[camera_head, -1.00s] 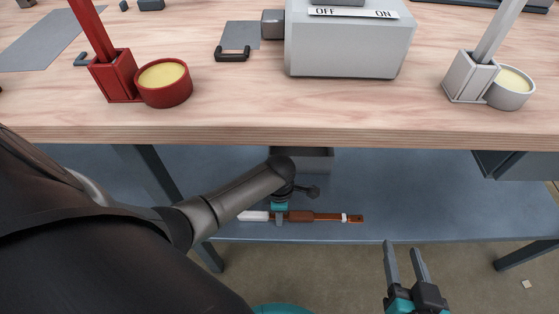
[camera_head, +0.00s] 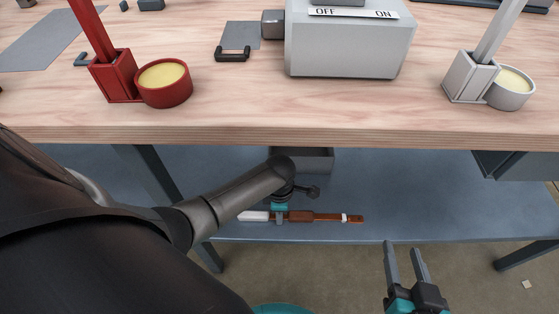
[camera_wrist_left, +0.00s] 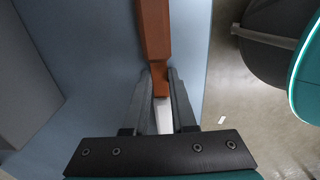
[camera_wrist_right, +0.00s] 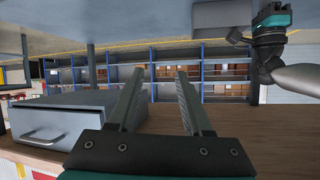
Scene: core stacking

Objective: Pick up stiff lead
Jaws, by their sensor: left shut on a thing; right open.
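The stiff lead appears to be the long brown and white strip (camera_head: 320,216) lying along the front of the lower shelf, white at its left end, with a small white band near its right end. My left gripper (camera_head: 279,218) is at its left part, where brown meets white. In the left wrist view the fingers (camera_wrist_left: 160,92) are shut around the strip's narrow part, with brown (camera_wrist_left: 154,35) beyond and white (camera_wrist_left: 164,115) between them. My right gripper (camera_head: 405,258) is open and empty in front of the shelf, fingers upward; it also shows in the right wrist view (camera_wrist_right: 158,105).
The blue lower shelf (camera_head: 430,205) is largely clear. A grey bin (camera_head: 318,158) stands behind my left gripper. The wooden tabletop (camera_head: 240,120) overhangs above. On it are a red cup (camera_head: 165,92), a grey switch box (camera_head: 345,52) and a white cup (camera_head: 512,98). A drawer unit (camera_head: 520,165) hangs right.

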